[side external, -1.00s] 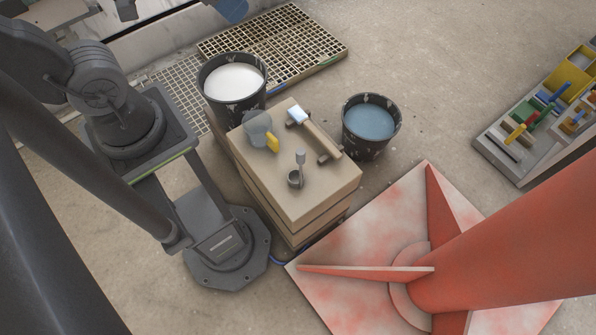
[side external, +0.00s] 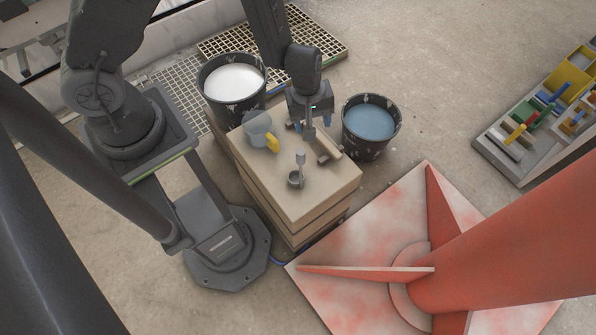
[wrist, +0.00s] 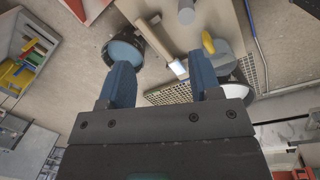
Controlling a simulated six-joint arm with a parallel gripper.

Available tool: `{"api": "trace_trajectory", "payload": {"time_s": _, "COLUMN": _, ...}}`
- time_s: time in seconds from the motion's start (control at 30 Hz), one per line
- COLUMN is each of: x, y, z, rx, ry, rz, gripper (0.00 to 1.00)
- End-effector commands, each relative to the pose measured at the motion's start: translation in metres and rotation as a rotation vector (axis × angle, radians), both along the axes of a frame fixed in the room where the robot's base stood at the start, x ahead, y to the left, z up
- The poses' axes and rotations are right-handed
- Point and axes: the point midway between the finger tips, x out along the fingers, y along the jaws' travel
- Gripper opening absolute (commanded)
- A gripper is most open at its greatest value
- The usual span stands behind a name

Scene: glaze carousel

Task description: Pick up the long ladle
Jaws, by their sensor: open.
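The long ladle (side external: 296,180) appears to be the grey one near the front of the tan box top, with a small round cup and an upright handle. In the wrist view, a grey cylinder (wrist: 186,10) at the top edge is probably its handle; its cup is not seen there. My gripper (side external: 312,124) is open and empty, pointing down over the back right of the box, behind and right of the ladle. In the wrist view, its two blue fingers (wrist: 163,75) are wide apart.
A wooden-handled, pale-ended tool (side external: 330,150) lies under my gripper on the box (side external: 270,190). A grey jug (side external: 257,128) with yellow handle stands left of it. Buckets of white (side external: 232,95) and blue liquid (side external: 372,140) flank the box. A red post (side external: 500,240) stands at right front.

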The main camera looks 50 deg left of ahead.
Motion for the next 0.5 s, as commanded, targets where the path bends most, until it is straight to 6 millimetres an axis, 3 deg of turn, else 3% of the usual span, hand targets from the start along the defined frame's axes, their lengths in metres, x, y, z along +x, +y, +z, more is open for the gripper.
{"api": "trace_trajectory", "payload": {"time_s": 0.03, "x": -0.007, "y": 0.002, "z": -0.021, "rx": 0.022, "ry": 0.031, "rz": 0.041, "gripper": 0.58}}
{"api": "trace_trajectory", "payload": {"time_s": 0.2, "x": -0.02, "y": 0.01, "z": -0.058, "rx": 0.074, "ry": 0.072, "rz": 0.138, "gripper": 0.58}}
{"api": "trace_trajectory", "payload": {"time_s": 0.5, "x": -0.022, "y": 0.012, "z": -0.074, "rx": 0.088, "ry": 0.08, "rz": 0.161, "gripper": 0.58}}
